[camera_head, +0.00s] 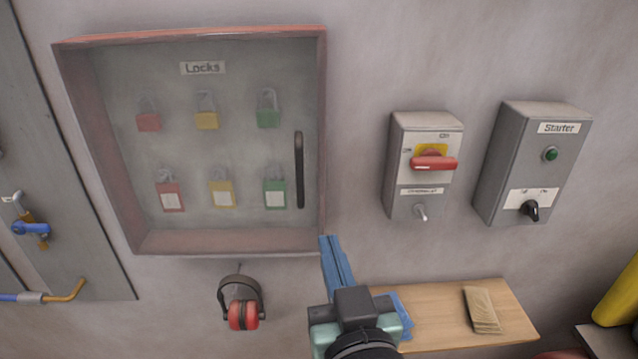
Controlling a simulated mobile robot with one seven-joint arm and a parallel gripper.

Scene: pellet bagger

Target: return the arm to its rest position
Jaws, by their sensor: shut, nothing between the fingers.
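My gripper (338,262) shows at the lower middle, with blue fingers pointing up and away from me. The fingers lie together, shut, with nothing seen between them. The fingertips are in front of the lower right corner of the red-framed lock cabinet (190,243) in the picture; I cannot tell whether they touch it. My dark and teal wrist covers the left end of a wooden shelf.
The cabinet's clear door is closed over several padlocks. Red ear muffs (242,308) hang below it. A red-handled switch box (424,165) and a starter box (533,163) are on the wall. Brown tags (482,309) lie on the shelf (430,322). A grey door (70,200) stands left.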

